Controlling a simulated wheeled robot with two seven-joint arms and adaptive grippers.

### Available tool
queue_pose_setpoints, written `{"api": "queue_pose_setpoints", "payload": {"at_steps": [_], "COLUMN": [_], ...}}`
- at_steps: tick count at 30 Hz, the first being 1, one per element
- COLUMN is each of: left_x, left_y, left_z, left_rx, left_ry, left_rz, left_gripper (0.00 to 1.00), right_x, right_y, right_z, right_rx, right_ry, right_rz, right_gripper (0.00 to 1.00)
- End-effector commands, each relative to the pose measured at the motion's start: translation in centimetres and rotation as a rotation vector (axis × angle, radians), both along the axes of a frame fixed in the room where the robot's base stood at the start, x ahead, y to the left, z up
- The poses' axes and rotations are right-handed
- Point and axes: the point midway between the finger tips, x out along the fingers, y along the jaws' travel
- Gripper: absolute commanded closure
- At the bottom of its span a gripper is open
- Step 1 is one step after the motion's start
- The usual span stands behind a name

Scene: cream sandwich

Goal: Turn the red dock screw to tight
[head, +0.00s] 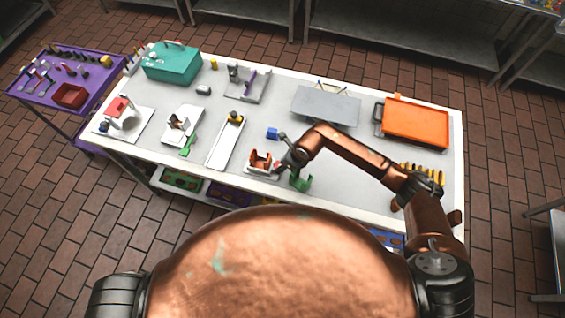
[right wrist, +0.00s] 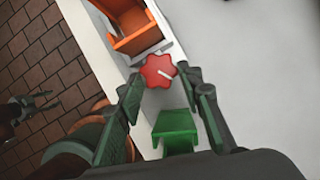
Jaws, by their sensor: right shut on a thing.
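The red dock screw (right wrist: 158,71) is a lobed knob with a white line on its face, and the line points to the lower right in the right wrist view. It sits at the end of the orange dock (right wrist: 135,30), which also shows at the table's front edge in the head view (head: 260,158). My right gripper (right wrist: 162,76) is shut on the screw, one finger on each side. In the head view my right gripper (head: 282,165) reaches down beside the dock. My left gripper (right wrist: 38,102) is open and empty over the floor, far left in the right wrist view.
A white tray (head: 225,143) lies left of the dock. A blue piece (head: 273,133), grey plate (head: 325,105) and orange tray (head: 415,122) lie behind.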

Motion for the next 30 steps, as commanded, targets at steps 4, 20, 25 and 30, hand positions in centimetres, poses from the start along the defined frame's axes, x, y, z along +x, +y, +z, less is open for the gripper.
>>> {"api": "queue_pose_setpoints", "payload": {"at_steps": [4,20,25,30], "left_x": [0.0,0.0,0.0,0.0], "left_y": [0.0,-0.1,-0.1,-0.1], "left_z": [0.4,-0.3,-0.7,-1.0], "left_rx": [0.000,-0.001,-0.001,-0.001], "left_ry": [0.000,0.000,0.000,0.000], "left_rz": [0.000,0.000,0.000,0.000], "left_gripper": [0.60,0.60,0.60,0.60], "right_x": [-0.2,-0.6,-0.6,-0.6], "right_y": [0.2,1.0,1.1,1.1], "right_z": [0.2,0.0,0.0,0.0], "right_rx": [-0.001,0.003,0.003,0.001], "right_ry": [-0.003,-0.001,-0.001,-0.001], "right_rz": [-0.137,-0.620,-0.736,-0.818], "right_gripper": [0.91,0.91,0.91,0.91]}}
